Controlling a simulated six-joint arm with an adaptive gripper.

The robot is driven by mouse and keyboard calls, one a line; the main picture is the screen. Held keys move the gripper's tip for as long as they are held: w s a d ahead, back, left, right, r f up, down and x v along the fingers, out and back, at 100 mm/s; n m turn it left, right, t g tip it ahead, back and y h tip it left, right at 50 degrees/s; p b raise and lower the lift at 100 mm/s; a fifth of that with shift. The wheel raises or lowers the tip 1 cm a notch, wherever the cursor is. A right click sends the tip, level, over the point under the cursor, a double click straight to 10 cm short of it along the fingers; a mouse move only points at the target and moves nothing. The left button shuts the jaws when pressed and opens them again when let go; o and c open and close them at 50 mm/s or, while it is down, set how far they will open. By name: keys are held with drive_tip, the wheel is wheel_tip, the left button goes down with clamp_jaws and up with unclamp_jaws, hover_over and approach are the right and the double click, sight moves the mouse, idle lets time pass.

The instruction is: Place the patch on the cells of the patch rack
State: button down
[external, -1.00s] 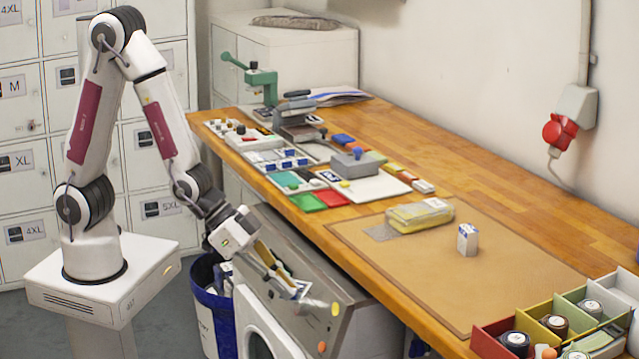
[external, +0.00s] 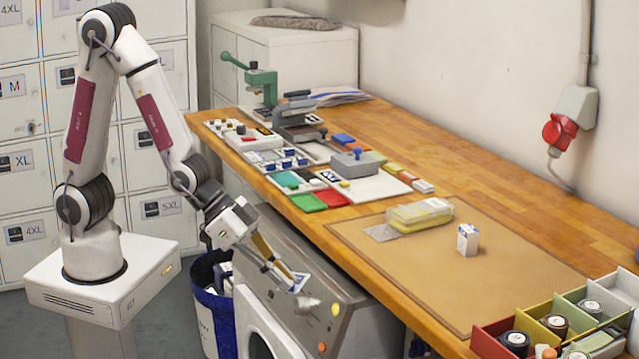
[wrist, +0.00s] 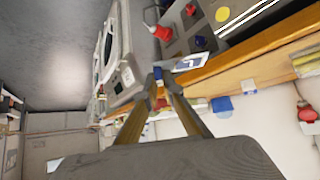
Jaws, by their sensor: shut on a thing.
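My gripper (external: 286,277) is shut on a small patch (external: 299,283), white with dark blue marking. It holds the patch in front of the bench's left edge, over the grey machine. In the wrist view, my gripper's fingertips (wrist: 166,72) pinch the patch (wrist: 191,62) at one end, and most of it sticks out to the right. A low white rack with cells and blue pieces (external: 279,167) lies on the bench, up and left of the gripper; I cannot tell for sure that it is the patch rack. The gripper is well apart from it.
Green (external: 307,202) and red (external: 331,197) flat pieces lie near the bench edge. A grey block (external: 355,164), a green press (external: 262,82) and a clear yellow pack (external: 420,214) stand on the bench. The brown mat (external: 400,270) has free room.

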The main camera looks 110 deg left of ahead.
wheel_tip(320, 180, up, 11)
drive_tip(key=w+a+n+y, duration=0.1)
drive_tip(key=w+a+n, duration=0.1)
drive_tip(key=a, duration=0.9)
drive_tip(key=w+a+n+y, duration=0.2)
drive_tip(key=a, duration=1)
drive_tip(key=s+a+n+g+y, duration=0.1)
drive_tip(key=s+a, duration=0.1)
drive_tip(key=a, duration=0.7)
drive_tip(key=s+a+n, duration=0.1)
drive_tip(key=s+a, duration=0.2)
drive_tip(key=a, duration=0.7)
drive_tip(key=s+a+n+g+y, duration=0.2)
drive_tip(key=s+a+n, duration=0.1)
drive_tip(key=s+a, duration=2.75)
drive_tip(key=shift+w+a+f, duration=0.1)
drive_tip(key=shift+w+f, duration=0.1)
drive_tip(key=shift+f, duration=1.15)
drive_tip(key=shift+w+a+f, duration=0.1)
drive_tip(key=shift+w+f, duration=0.1)
drive_tip(key=shift+f, duration=1.15)
drive_tip(key=shift+f, duration=0.1)
drive_tip(key=shift+f, duration=3.25)
